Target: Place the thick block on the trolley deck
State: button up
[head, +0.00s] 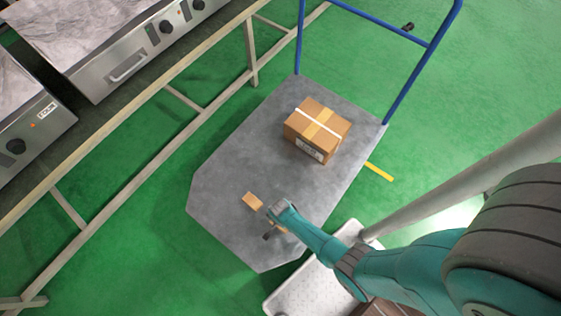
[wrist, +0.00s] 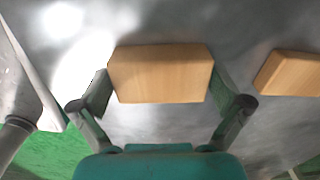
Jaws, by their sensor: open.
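A light-brown wooden block (wrist: 160,73) lies between the two fingers of my gripper (wrist: 162,88) in the wrist view. My gripper is open, with one finger beside each end of this block; I cannot tell whether they touch it. In the head view my gripper (head: 272,224) is low over the front part of the grey trolley deck (head: 235,165) and mostly hides that block. A second wooden block (head: 253,201) lies on the deck just beyond the gripper; a block also shows at the right edge of the wrist view (wrist: 290,74). I cannot tell which is thicker.
A taped cardboard box (head: 317,130) stands on the deck toward the blue trolley handle (head: 390,70). A pale metal frame and steel cooking units (head: 110,65) stand at the left. A white tray (head: 310,285) is at the bottom. The deck's left part is bare.

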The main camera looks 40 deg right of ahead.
jog(key=c, duration=1)
jog(key=shift+o, duration=0.2)
jog(key=shift+r, duration=0.15)
jog(key=shift+r, duration=4.9)
jog(key=shift+w, duration=0.1)
jog(key=w+r+n, duration=1.5)
jog(key=w+r, duration=0.4)
jog(key=r, duration=0.4)
jog(key=shift+w, duration=0.4)
